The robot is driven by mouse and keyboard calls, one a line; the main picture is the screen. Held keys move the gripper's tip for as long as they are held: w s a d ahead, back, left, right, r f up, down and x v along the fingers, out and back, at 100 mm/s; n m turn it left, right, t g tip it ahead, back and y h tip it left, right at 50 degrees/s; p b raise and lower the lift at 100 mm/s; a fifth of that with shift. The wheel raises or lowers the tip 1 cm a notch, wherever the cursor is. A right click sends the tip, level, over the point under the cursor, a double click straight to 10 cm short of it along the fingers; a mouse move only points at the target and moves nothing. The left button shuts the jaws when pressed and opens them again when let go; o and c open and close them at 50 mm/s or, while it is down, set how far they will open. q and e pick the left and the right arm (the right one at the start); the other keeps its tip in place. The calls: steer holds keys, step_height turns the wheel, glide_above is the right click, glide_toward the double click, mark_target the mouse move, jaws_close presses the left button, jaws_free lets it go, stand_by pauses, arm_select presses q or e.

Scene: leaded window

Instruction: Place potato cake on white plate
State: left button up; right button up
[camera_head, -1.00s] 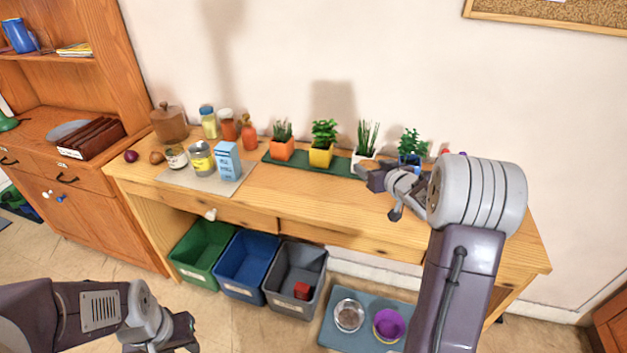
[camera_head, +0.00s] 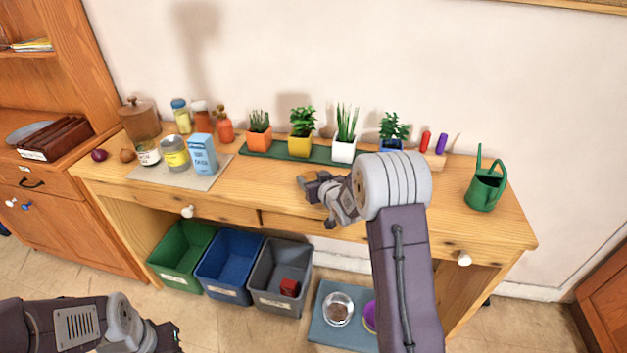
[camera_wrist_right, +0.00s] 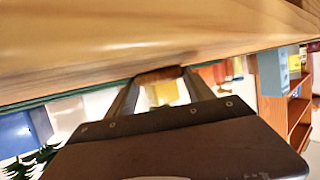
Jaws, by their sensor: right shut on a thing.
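My right gripper (camera_head: 308,186) is over the front middle of the wooden table. In the right wrist view, its two fingers are closed on a small brown piece, which looks like the potato cake (camera_wrist_right: 160,74), close to the wooden surface. The potato cake cannot be made out in the head view. No white plate can be made out in either view. My left gripper (camera_head: 168,338) is low at the bottom left, away from the table, and its fingers are too unclear to read.
The table (camera_head: 245,190) carries potted plants on a green strip (camera_head: 270,152), jars, a blue carton (camera_head: 203,155) and a green watering can (camera_head: 485,188). Bins (camera_head: 225,262) stand below; a blue mat (camera_head: 327,335) with bowls lies on the floor. The table's front middle has bare wood.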

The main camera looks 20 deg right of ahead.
steer(key=shift+s, duration=0.1)
steer(key=shift+f, duration=0.15)
steer(key=o, duration=1.4)
